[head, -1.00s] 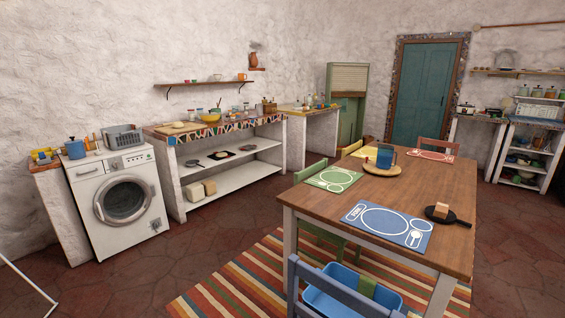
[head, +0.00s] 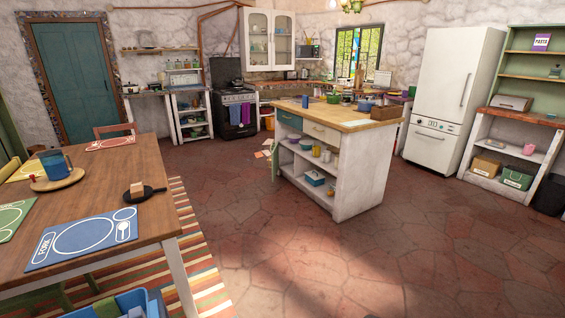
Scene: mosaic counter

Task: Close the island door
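The kitchen island (head: 362,178) stands in the middle of the room in the head view, white with a wooden top. A narrow green door (head: 275,161) stands out at the island's left end, and it looks open. It is seen nearly edge-on, so its exact angle is hard to tell. A teal drawer front (head: 290,120) and a cream drawer front (head: 322,133) sit under the top, above open shelves holding a blue box (head: 315,178) and small dishes. Neither of my grippers is in view.
A dining table (head: 150,215) with place mats fills the left foreground, over a striped rug (head: 208,285). A blue tub (head: 130,305) is at the bottom edge. Open tiled floor (head: 300,255) lies between the table and the island. A white fridge (head: 455,95) stands behind right.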

